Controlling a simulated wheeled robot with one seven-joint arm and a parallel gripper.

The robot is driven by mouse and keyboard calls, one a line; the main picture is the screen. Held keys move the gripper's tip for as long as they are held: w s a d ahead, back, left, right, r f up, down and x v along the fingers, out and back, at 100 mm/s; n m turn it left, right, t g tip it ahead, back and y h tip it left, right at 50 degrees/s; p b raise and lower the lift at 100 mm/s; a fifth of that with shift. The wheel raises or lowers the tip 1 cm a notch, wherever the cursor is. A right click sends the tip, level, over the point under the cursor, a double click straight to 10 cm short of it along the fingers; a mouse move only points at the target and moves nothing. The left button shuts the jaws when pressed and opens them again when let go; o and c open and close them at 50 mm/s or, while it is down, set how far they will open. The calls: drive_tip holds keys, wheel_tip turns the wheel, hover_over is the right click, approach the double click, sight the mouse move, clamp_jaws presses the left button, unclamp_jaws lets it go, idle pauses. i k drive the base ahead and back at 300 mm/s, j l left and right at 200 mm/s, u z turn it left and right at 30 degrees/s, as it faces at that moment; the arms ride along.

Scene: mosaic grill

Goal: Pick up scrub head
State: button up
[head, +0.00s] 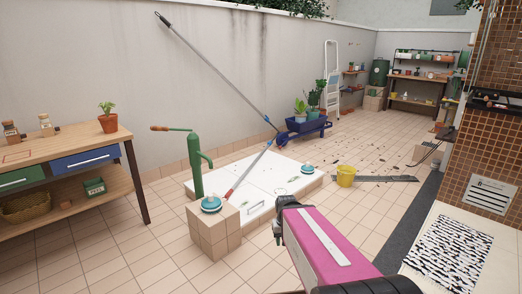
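A round scrub head (211,204), teal with a pale rim, rests on top of the tiled block at the front of the white platform. A second similar round teal piece (308,169) lies on the platform's right part. I cannot tell from this view which of the two is meant. My pink arm reaches in from the lower right. Its dark end, my gripper (280,222), is to the right of the tiled block, apart from both pieces in the picture. The fingers are too small and partly hidden to tell whether they are open or shut.
The tiled block (215,235) adjoins the white platform (255,178). A green hand pump (195,165) stands behind it. A pole (248,172) with a red section slants down close to the scrub head. A yellow bucket (346,176) stands at right. Floor in front is clear.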

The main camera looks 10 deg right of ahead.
sight(308, 169)
drive_tip(key=i+l+z, duration=0.2)
drive_tip(key=i+z, duration=0.55)
drive_tip(key=i, duration=0.3)
drive_tip(key=i+j+z, duration=0.1)
drive_tip(key=i+z, duration=0.3)
drive_tip(key=i+l+u, duration=0.1)
drive_tip(key=i+u, duration=0.15)
drive_tip(key=i, duration=0.35)
drive_tip(key=i+l+u, duration=0.2)
drive_tip(key=i, duration=0.4)
drive_tip(key=i+l+u, duration=0.25)
drive_tip(key=i, duration=0.35)
drive_tip(key=i+l+u, duration=0.2)
drive_tip(key=i+l, duration=0.3)
